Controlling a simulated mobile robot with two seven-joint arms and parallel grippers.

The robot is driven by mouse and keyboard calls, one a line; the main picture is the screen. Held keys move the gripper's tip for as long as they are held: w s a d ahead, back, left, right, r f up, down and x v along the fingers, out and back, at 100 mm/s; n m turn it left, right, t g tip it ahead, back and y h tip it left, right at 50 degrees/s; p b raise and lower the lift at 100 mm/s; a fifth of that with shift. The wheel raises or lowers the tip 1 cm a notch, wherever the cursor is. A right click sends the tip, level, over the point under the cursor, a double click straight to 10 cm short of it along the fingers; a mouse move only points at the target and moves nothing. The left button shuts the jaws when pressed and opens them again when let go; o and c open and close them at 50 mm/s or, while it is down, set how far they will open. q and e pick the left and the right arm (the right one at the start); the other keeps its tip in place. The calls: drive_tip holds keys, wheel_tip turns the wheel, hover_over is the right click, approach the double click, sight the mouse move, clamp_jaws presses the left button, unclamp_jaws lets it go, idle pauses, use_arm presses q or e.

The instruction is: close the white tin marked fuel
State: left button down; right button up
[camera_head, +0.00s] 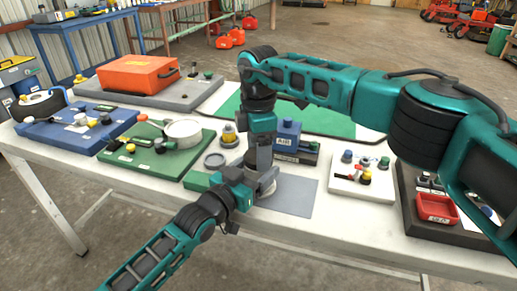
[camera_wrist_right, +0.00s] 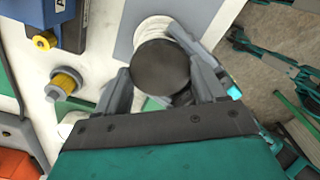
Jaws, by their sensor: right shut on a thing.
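The white tin (camera_head: 268,184) stands at the left edge of a grey mat (camera_head: 294,195), largely hidden by my grippers; its marking is not readable. In the right wrist view its pale round body (camera_wrist_right: 154,26) shows behind a black round lid (camera_wrist_right: 160,68). My right gripper (camera_head: 262,166) points down over the tin and is shut on the black lid, one finger on each side. I cannot tell whether the lid is seated on the tin. My left gripper (camera_head: 247,188) comes in low beside the tin; its fingers are mostly hidden.
Left of the grippers is a green board (camera_head: 150,163) with a white round container (camera_head: 183,130). A yellow-topped jar (camera_head: 229,135) and a blue box (camera_head: 287,138) stand behind. A white board (camera_head: 350,186) and red bin (camera_head: 437,208) are on the right.

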drive_tip(key=m, duration=0.4)
drive_tip(key=shift+m, duration=0.3)
drive_tip(key=o, duration=1)
drive_tip(key=shift+r, duration=0.1)
drive_tip(key=shift+r, duration=2.2)
drive_tip(key=shift+c, duration=0.4)
